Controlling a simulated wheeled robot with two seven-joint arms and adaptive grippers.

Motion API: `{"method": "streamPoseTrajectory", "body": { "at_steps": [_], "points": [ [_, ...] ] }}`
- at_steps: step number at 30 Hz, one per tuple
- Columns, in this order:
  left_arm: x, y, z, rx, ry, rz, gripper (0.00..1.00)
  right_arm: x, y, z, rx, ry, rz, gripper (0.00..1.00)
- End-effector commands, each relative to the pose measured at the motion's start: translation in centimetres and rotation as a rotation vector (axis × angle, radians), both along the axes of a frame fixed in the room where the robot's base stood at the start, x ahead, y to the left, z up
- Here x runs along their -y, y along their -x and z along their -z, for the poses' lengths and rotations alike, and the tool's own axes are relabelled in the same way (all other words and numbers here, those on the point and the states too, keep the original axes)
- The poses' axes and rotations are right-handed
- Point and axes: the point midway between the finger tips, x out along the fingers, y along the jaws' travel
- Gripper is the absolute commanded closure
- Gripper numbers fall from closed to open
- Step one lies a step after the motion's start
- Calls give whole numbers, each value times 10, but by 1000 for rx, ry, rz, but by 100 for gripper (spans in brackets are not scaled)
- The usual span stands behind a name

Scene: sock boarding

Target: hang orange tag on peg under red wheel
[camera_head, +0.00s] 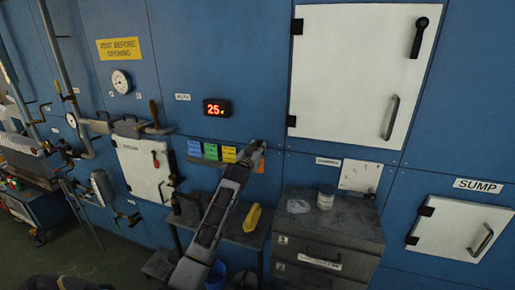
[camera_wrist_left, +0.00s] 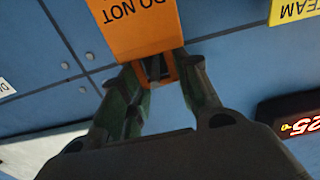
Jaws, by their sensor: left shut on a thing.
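The orange tag (camera_head: 261,166) shows at the right end of a row of coloured tags on the blue wall in the head view. In the left wrist view the orange tag (camera_wrist_left: 135,28) fills the top centre, with the words "DO NOT" upside down. My left gripper (camera_head: 256,150) is at the tag's upper end. Its two fingers (camera_wrist_left: 157,68) are shut on the narrow, slotted end of the tag. A dark piece shows in that slot; I cannot tell whether it is a peg. I cannot make out a red wheel. My right gripper is not in view.
Blue (camera_head: 194,148), green (camera_head: 211,151) and yellow (camera_head: 229,153) tags hang to the left. A red number display (camera_head: 217,108) is above them. A grey cabinet (camera_head: 330,225) stands at the right, a bench with a yellow object (camera_head: 252,218) below. Pipes and valves fill the left.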

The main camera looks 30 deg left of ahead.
Motion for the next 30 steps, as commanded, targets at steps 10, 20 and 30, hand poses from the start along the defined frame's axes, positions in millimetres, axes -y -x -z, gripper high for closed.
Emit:
{"method": "streamPoseTrajectory", "body": {
  "at_steps": [10,20,30],
  "points": [
    [0,0,2,0,0,0,88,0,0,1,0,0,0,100],
    [0,0,5,0,0,0,50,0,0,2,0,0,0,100],
    [0,0,5,0,0,0,46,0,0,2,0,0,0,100]
  ]
}}
